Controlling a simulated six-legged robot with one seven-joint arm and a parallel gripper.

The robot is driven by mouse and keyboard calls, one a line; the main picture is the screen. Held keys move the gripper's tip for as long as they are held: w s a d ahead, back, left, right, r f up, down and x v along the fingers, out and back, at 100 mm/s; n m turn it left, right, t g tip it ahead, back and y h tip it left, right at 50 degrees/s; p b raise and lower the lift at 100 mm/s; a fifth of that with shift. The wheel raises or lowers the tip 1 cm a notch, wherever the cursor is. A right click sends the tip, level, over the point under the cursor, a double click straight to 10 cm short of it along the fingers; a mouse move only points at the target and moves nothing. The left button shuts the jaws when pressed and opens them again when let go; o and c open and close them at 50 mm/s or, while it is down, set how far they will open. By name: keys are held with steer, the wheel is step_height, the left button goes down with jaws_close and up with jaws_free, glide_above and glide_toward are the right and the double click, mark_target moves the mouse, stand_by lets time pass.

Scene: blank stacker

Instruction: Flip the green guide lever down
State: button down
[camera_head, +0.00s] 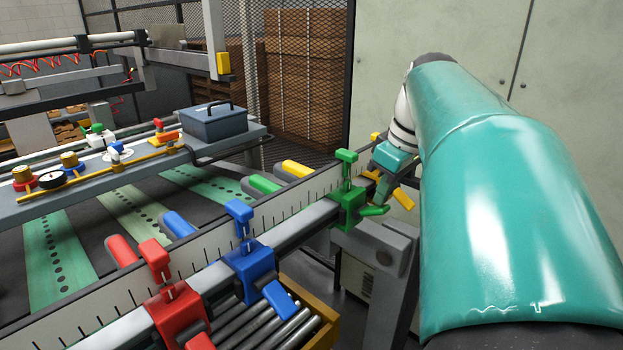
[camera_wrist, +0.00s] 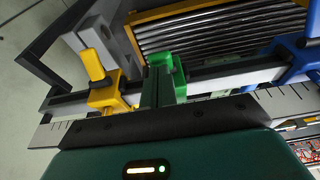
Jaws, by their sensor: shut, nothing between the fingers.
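The green guide (camera_head: 347,208) is clamped on the grey rail, with a green knob on a stem above it. Its green lever (camera_head: 375,210) sticks out from the near side, roughly level. My gripper (camera_head: 381,198) is shut and empty, pointing down with its fingertips right by this lever; I cannot tell whether they touch. In the wrist view, the green guide (camera_wrist: 179,68) shows just beyond my shut fingers (camera_wrist: 155,82), which hide part of it; the lever cannot be made out clearly there.
The yellow guide (camera_wrist: 105,95) is close beside the green one; its lever (camera_head: 402,199) is just right of my fingers. The blue guide (camera_head: 250,265) and red guide (camera_head: 178,312) sit farther along the rail. A wooden-sided roller tray (camera_head: 325,318) lies below.

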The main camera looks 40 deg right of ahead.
mark_target(388, 209)
steer(key=shift+s+f+t, duration=0.25)
steer(key=shift+s+t, duration=0.05)
steer(key=shift+t, duration=0.4)
steer(key=f+t, duration=0.1)
steer(key=s+t, duration=0.1)
steer(key=t, duration=0.1)
steer(key=shift+s+f+y, duration=0.3)
steer(key=shift+f, duration=0.05)
steer(key=shift+s+d+f+t, duration=0.1)
steer(key=shift+s+f+t, duration=0.1)
steer(key=shift+f+t, duration=0.65)
steer(key=shift+s+f+t, duration=0.25)
steer(key=shift+f+t, duration=0.55)
steer(key=shift+s+d+f+t, duration=0.1)
steer(key=shift+s+f+t, duration=0.1)
steer(key=shift+f+t, duration=0.65)
steer(key=shift+a+f, duration=0.1)
steer(key=shift+f, duration=0.05)
